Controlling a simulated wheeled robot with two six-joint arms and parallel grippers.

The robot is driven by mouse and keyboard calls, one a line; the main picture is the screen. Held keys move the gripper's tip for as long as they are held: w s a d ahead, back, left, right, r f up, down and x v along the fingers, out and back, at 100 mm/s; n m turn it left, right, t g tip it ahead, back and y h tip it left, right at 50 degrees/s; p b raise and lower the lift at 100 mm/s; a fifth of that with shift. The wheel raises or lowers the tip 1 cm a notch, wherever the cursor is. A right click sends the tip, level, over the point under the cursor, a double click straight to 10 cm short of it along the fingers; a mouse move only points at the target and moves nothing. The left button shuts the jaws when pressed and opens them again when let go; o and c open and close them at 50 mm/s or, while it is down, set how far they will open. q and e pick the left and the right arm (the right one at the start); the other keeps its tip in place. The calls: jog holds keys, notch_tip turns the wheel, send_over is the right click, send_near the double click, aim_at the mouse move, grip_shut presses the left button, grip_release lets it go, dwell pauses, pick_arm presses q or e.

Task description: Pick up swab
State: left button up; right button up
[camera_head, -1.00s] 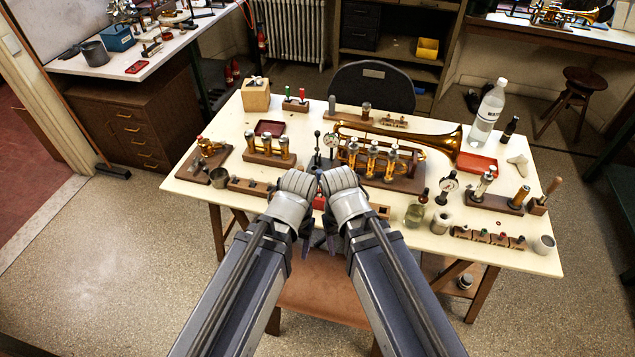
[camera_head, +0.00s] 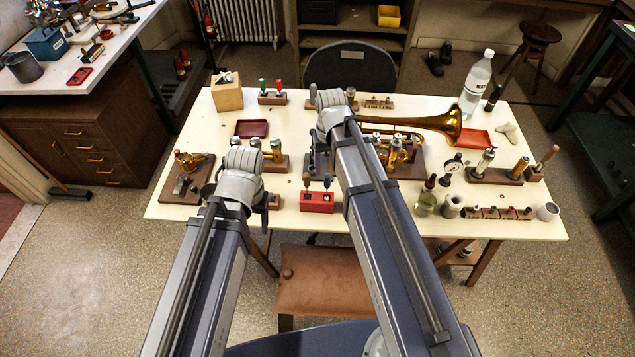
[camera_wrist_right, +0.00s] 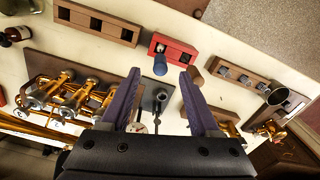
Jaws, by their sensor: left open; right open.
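I cannot tell for sure which object is the swab. A red block (camera_head: 317,202) near the table's front edge holds two upright handled pieces, one blue and one wooden. In the right wrist view the block (camera_wrist_right: 172,47) shows the blue handle (camera_wrist_right: 160,64) between my fingertips and the wooden handle (camera_wrist_right: 196,76) by one finger. My right gripper (camera_wrist_right: 160,78) is open and empty above the table; in the head view its arm partly hides it. A pale, flat piece (camera_head: 508,132) lies at the table's right. My left gripper (camera_head: 258,218) is open at the left front edge.
Valve blocks, a brass trumpet (camera_head: 430,124), a red tray (camera_head: 474,139), a dark red tray (camera_head: 251,129) and a water bottle (camera_head: 476,84) crowd the table (camera_head: 170,211). A stool (camera_head: 318,283) stands in front. Bare tabletop shows around the dark red tray.

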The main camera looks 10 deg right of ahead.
aim_at(327, 182)
jog(key=shift+w+f+b, duration=0.2)
jog(key=shift+f+b, duration=3.8)
jog(key=shift+r, duration=0.1)
jog(key=shift+c, duration=0.2)
grip_shut()
